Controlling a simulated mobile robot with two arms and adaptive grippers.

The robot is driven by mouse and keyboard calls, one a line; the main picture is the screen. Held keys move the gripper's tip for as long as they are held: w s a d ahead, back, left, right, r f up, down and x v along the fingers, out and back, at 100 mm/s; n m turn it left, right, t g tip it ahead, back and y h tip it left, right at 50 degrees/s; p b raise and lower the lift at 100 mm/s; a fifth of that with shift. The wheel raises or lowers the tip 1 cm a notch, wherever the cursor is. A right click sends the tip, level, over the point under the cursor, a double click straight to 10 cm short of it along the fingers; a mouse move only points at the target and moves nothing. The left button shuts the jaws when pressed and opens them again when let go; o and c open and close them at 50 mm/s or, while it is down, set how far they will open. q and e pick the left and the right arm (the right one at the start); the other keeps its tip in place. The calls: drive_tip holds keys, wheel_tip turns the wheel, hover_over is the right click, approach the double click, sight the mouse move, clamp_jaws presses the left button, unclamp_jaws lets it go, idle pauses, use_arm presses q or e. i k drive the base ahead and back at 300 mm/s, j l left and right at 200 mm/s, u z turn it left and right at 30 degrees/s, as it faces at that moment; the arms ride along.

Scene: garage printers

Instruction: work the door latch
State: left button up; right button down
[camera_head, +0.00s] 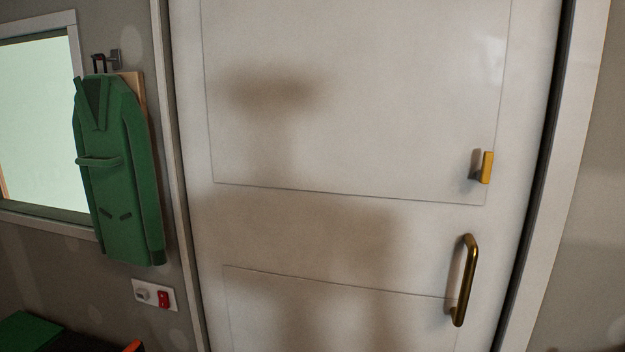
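A white panelled door (300,225) fills the middle of the head view and looks shut in its frame. A small brass latch (486,167) sits near its right edge, just above the handle. A brass pull handle (467,280) stands upright below the latch. Neither of my grippers is in view. Nothing touches the latch or the handle.
A green coverall (120,170) hangs from a wall hook (106,61) left of the door. A window (38,115) is behind it at far left. A switch plate (155,295) is below. A green-topped item (30,333) shows at bottom left.

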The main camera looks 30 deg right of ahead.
sight(483, 176)
drive_tip(key=z, duration=1.65)
